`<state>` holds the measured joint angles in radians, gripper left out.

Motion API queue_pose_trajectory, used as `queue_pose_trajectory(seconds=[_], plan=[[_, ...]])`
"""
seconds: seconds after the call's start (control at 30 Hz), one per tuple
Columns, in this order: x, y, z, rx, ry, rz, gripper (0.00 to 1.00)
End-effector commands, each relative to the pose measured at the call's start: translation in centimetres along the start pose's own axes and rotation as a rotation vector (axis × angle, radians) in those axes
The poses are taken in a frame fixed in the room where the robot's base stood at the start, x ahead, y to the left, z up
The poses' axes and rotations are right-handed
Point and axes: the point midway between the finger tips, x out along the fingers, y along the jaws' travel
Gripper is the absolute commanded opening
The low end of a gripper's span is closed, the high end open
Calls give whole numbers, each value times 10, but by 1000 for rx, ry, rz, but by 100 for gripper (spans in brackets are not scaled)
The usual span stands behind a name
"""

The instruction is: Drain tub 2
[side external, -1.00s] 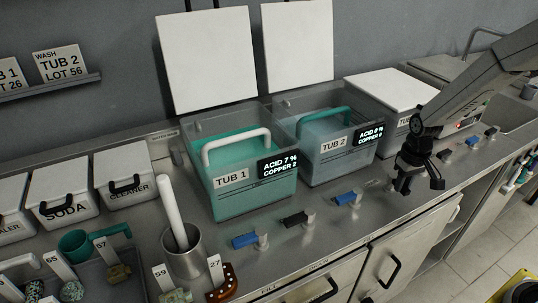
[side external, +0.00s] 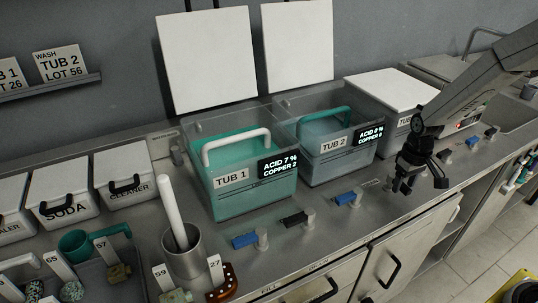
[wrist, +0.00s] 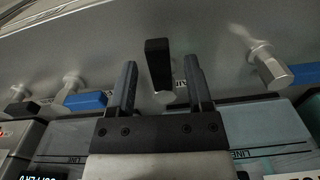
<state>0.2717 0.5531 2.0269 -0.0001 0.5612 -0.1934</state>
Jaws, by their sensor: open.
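Tub 2 (side external: 322,170) is a clear open tub holding pale blue liquid, with a teal handle (side external: 325,120) over it and a dark display (side external: 369,138) whose digits are hard to read. My gripper (side external: 420,183) is low over the counter, right of tub 2's front. In the wrist view its two fingers are open, one on each side of a black valve handle (wrist: 158,62), apart from it. In the side view my gripper hides this valve.
Tub 1 (side external: 225,195), with green liquid, stands left of tub 2; a lidded tub (side external: 395,120) stands right. Other valves line the counter front, including blue ones (side external: 348,198) (side external: 245,240) and a black one (side external: 296,219). In the wrist view, blue handles (wrist: 86,99) (wrist: 303,75) flank my fingers.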

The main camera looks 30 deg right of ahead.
Motion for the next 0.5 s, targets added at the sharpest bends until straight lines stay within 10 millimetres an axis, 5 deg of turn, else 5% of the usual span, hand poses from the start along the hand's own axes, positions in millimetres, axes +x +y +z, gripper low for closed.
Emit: queue_pose_trajectory(seconds=[0.5], plan=[[-26,0,0,0,3,1,65]])
